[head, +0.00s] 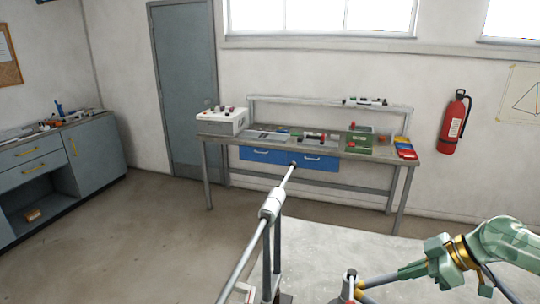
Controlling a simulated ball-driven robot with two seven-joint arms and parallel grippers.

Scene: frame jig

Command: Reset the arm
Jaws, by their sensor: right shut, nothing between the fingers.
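My right arm (505,240), pale green with a gold ring at the wrist, comes in from the right edge. My right gripper (406,272) points left, shut and empty, low over the grey table top at the lower right. A thin gold-coloured rod (378,280) shows in line with its tip; I cannot tell whether they touch. A short upright post (350,282) stands at the rod's left end. A long grey tube (240,255) with a white collar (271,203) slants up beside the table's left edge, apart from the gripper. My left gripper is out of view.
The grey table top (370,245) is bare behind the gripper. A workbench (225,132) with blue drawers and several small items stands by the back wall. A grey cabinet (95,150) stands at the left. The floor (150,230) between is open.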

